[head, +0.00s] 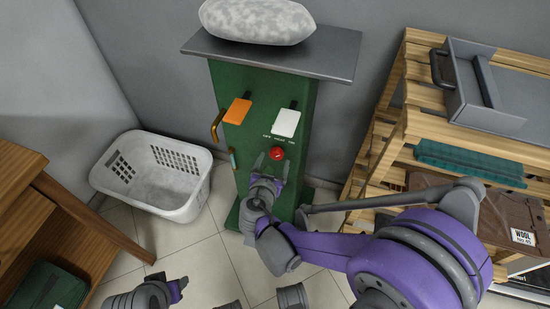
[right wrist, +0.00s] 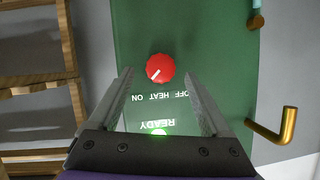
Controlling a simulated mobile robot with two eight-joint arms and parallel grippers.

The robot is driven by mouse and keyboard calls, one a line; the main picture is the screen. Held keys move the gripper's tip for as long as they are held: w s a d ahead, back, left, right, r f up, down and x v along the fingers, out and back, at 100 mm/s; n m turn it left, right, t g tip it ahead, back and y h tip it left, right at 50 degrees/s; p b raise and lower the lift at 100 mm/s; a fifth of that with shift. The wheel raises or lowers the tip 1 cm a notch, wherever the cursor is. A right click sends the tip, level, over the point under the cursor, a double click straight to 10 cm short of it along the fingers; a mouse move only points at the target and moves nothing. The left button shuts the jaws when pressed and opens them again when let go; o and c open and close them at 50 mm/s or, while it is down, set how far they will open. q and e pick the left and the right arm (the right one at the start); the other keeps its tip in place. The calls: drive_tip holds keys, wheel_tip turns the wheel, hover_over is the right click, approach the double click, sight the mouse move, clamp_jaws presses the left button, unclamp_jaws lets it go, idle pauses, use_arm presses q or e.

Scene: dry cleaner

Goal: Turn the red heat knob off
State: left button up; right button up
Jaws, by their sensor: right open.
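The round red heat knob (head: 277,153) is on the front of the green machine (head: 240,150), below a white switch plate. In the right wrist view the knob (right wrist: 160,67) lies ahead, between the lines of the fingertips, and its white pointer slants to the lower left. Upside-down OFF, HEAT and ON lettering is beside it. My right gripper (head: 271,168) is open and empty, just short of the knob; contact cannot be told. My left gripper (head: 178,288) is low at the left, away from the machine, its jaws unclear.
A green READY light (right wrist: 158,132) glows. A brass hook (head: 217,125) juts from the machine's left side. An orange plate (head: 238,111) is on its front. A white basket (head: 155,175) stands left; a wooden rack (head: 385,120) stands right.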

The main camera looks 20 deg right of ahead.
sight(276, 156)
drive_tip(key=shift+b+x, duration=0.3)
drive_tip(key=shift+x, duration=1.35)
drive_tip(key=shift+c, duration=0.2)
clamp_jaws()
